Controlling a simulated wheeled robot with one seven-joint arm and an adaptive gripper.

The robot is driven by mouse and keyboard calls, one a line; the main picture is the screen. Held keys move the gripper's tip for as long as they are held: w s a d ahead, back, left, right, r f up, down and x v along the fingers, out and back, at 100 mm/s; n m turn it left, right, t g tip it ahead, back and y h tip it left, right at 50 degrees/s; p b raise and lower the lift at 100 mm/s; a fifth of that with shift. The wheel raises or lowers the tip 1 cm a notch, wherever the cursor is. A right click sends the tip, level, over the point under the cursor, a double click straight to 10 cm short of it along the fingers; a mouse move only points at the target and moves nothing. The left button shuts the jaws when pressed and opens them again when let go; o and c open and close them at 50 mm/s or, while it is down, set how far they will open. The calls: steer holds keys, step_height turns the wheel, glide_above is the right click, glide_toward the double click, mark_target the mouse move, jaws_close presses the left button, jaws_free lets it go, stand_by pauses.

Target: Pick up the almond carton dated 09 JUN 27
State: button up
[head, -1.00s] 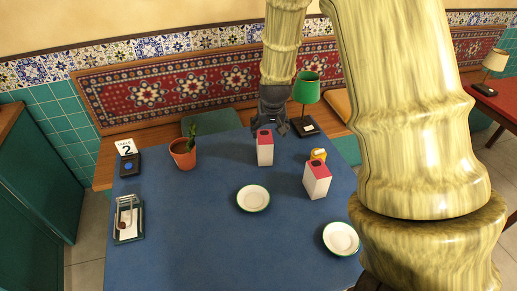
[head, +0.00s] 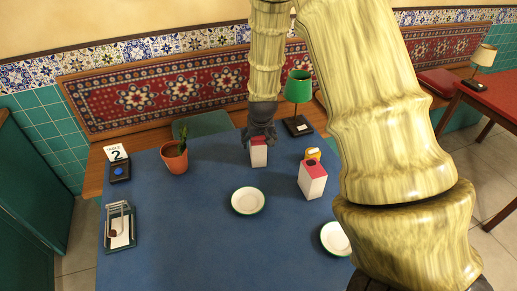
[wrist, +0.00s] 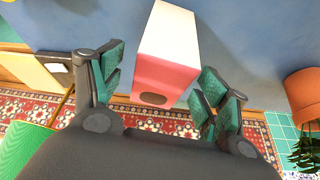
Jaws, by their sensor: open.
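Two white cartons with pink-red tops stand on the blue table. The farther carton (head: 258,156) is under my gripper (head: 259,133), which covers part of its top in the head view. In the wrist view this carton (wrist: 166,60) shows its pink top with a dark oval cap, between and just beyond the fingertips. My gripper (wrist: 158,88) is open there, with one finger on each side of the carton. The nearer carton (head: 313,181) stands to the right and closer. No date or lettering is readable on either carton.
A green lamp (head: 298,92) stands behind and right of the farther carton, and a small yellow item (head: 313,154) behind the nearer one. A plate (head: 248,201) lies in front. A potted plant (head: 174,157) stands left. Clear table (head: 180,230) lies at front left.

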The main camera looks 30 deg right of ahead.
steer(key=shift+w+f, duration=0.1)
steer(key=shift+f, duration=0.5)
steer(key=shift+p+x, duration=0.65)
steer(key=shift+x, duration=1.35)
steer(key=shift+a, duration=0.1)
steer(key=shift+c, duration=0.2)
steer(key=c, duration=1.1)
